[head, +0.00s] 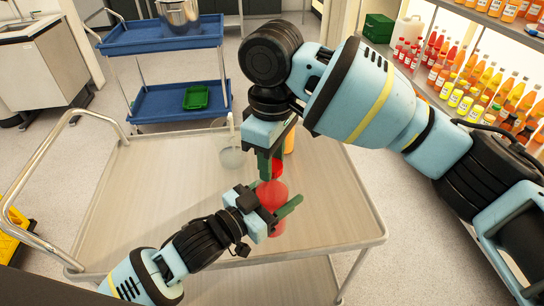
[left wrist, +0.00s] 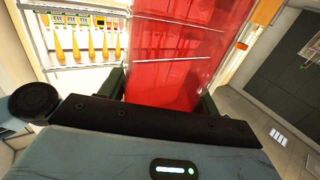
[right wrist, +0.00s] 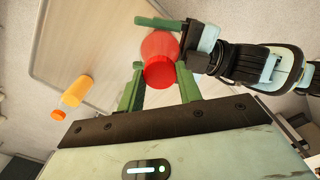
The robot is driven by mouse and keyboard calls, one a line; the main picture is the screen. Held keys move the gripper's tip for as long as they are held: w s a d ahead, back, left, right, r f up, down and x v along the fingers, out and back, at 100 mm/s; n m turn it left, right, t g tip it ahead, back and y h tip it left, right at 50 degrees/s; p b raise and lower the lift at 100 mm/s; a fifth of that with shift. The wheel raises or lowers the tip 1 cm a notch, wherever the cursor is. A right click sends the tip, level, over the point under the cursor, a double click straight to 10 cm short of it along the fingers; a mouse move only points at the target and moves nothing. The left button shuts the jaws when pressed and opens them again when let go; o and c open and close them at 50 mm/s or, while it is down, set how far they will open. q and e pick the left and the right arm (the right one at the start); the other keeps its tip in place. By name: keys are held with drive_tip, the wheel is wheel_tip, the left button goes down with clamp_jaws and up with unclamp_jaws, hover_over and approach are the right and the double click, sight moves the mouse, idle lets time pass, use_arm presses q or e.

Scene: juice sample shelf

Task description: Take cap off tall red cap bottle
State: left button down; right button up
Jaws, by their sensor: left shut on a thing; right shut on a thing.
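The red bottle (head: 271,194) is upright over the cart top, its lower part partly hidden by my left gripper. My left gripper (head: 275,214) is shut around the bottle's body from the side; the red body also fills the middle of the left wrist view (left wrist: 175,50). The red cap (head: 277,169) is at the top of the bottle. My right gripper (head: 270,163) comes from above and is shut on the cap. In the right wrist view the cap (right wrist: 159,74) lies between both green fingers, in line with the bottle. I cannot tell whether cap and bottle are apart.
The cart top (head: 150,190) is mostly bare. A clear beaker (head: 232,157) and an orange bottle (head: 289,140) stand behind my right gripper. The orange bottle also shows in the right wrist view (right wrist: 76,91). A shelf of juice bottles (head: 470,85) is at the right.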

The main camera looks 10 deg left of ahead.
drive_tip(key=n, duration=0.4)
drive_tip(key=shift+n, duration=0.4)
drive_tip(key=n, duration=0.7)
drive_tip(key=shift+n, duration=0.3)
drive_tip(key=n, duration=0.3)
drive_tip(key=shift+r, duration=0.1)
drive_tip(key=n, duration=0.7)
drive_tip(key=shift+n, duration=0.4)
drive_tip(key=n, duration=0.6)
drive_tip(key=shift+r, duration=0.35)
